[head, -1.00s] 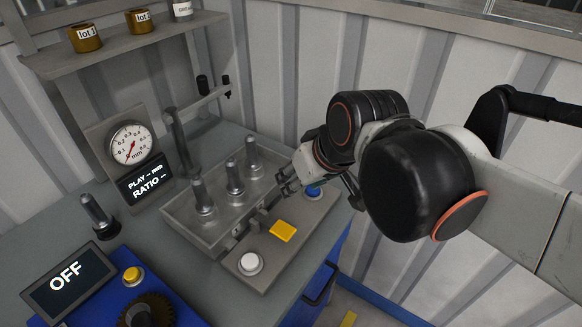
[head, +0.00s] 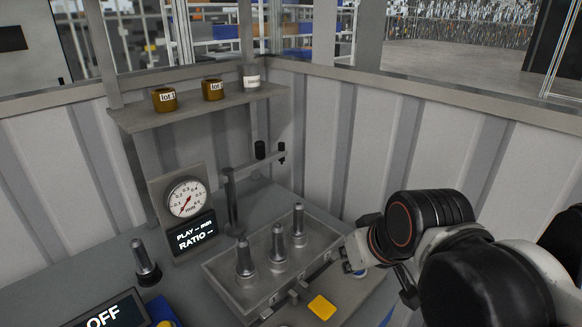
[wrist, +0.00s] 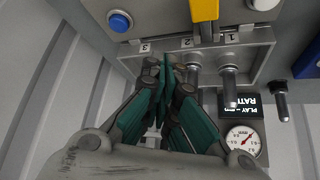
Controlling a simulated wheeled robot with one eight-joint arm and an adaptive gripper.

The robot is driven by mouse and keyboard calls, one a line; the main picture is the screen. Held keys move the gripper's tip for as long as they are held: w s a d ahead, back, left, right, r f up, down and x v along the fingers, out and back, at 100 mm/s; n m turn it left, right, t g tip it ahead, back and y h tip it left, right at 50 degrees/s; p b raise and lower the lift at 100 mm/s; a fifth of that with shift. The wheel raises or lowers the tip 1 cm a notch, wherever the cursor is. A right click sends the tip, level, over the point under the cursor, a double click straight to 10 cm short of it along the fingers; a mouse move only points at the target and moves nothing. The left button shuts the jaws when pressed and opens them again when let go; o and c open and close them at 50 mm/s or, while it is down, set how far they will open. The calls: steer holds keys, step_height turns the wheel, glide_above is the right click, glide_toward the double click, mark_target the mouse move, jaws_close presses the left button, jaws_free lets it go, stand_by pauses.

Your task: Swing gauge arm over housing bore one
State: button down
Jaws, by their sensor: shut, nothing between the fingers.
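The gauge arm (head: 258,160) is a grey bar on an upright post (head: 232,205), behind the housing tray. Its bar reaches rightward to a dark tip, behind the tray. The housing (head: 228,286) is a grey open tray with three upright metal pins. Bore one carries the left pin (head: 245,260); in the wrist view, that pin (wrist: 230,88) stands below label 1 (wrist: 232,38). My gripper (head: 350,264) is shut and empty near the tray's right end. In the wrist view its fingers (wrist: 166,72) cover much of the area below label 3.
A loose pin (head: 145,262) stands farther left. A shelf (head: 190,110) overhangs behind.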

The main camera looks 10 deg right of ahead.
mark_target(255, 160)
steer(key=w+a+r+n+y+p, duration=0.15)
steer(key=w+r+p, duration=0.35)
steer(key=w, duration=0.6)
steer(key=w+a+r+n+p, duration=0.25)
steer(key=w+r+p, duration=0.3)
steer(key=w, duration=0.55)
steer(key=w+a+r+n+y+p, duration=0.15)
steer(key=w+r+p, duration=0.35)
steer(key=w, duration=0.6)
steer(key=w+a+f+p, duration=0.3)
steer(key=w+p, duration=0.2)
steer(key=w, duration=0.4)
steer(key=a+x, duration=0.1)
steer(key=x, duration=1)
steer(key=shift+n+y, duration=0.3)
steer(key=shift+n, duration=0.05)
steer(key=s+d, duration=0.2)
steer(key=s, duration=0.1)
steer(key=shift+s+d+r+b, duration=0.1)
steer(key=shift+d+b, duration=0.25)
steer(key=shift+b, duration=0.05)
steer(key=shift+s, duration=0.1)
